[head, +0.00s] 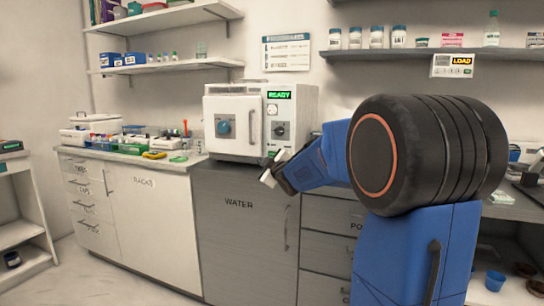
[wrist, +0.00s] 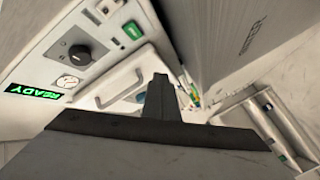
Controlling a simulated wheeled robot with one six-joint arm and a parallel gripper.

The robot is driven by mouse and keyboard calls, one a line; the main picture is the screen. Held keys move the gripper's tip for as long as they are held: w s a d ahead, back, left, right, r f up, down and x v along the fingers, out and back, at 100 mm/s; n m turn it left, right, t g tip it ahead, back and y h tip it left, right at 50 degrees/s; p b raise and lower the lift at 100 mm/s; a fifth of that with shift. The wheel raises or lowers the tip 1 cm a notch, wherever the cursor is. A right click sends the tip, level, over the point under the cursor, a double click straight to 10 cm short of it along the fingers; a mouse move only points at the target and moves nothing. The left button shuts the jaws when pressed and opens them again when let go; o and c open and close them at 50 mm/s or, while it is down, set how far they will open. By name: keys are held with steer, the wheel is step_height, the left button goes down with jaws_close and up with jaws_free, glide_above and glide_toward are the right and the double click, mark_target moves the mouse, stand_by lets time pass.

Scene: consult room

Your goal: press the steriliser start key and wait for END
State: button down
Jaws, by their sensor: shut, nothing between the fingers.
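The white steriliser (head: 233,143) stands on the grey counter. Its green display reads READY (head: 279,95), as it does in the wrist view (wrist: 33,90). The control panel has a dark knob (wrist: 80,53), a round gauge (wrist: 68,81) and a green key (wrist: 132,31) with a pale mark. That its mark says start is too small to read. My gripper (head: 268,179) is shut and empty, in front of and below the steriliser's panel. In the wrist view my gripper (wrist: 160,90) appears over the door side, apart from the green key in the picture. The exact gap is unclear.
A grey cabinet labelled WATER (head: 238,235) is under the steriliser. Trays and small items (head: 150,140) crowd the counter to the left. A wall sign reads LOAD (head: 461,61). Shelves with jars (head: 376,37) hang above. My arm covers much of the right counter.

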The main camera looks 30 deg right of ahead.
mark_target(269, 154)
steer(key=shift+w+d, duration=0.85)
steer(key=shift+d, duration=0.25)
steer(key=shift+w+d, duration=0.8)
steer(key=shift+d, duration=0.3)
steer(key=shift+w+d, duration=0.85)
steer(key=shift+d, duration=0.25)
steer(key=shift+w, duration=0.1)
steer(key=shift+w+d, duration=0.2)
steer(key=shift+d, duration=0.1)
steer(key=shift+w+d, duration=0.2)
steer(key=shift+d, duration=0.1)
stand_by(0.4)
steer(key=shift+a, duration=0.1)
steer(key=shift+s+a, duration=0.5)
steer(key=shift+a, duration=0.05)
stand_by(0.4)
steer(key=shift+s+a, duration=0.8)
steer(key=shift+a, duration=0.2)
steer(key=shift+s+a, duration=0.75)
steer(key=shift+a, duration=0.2)
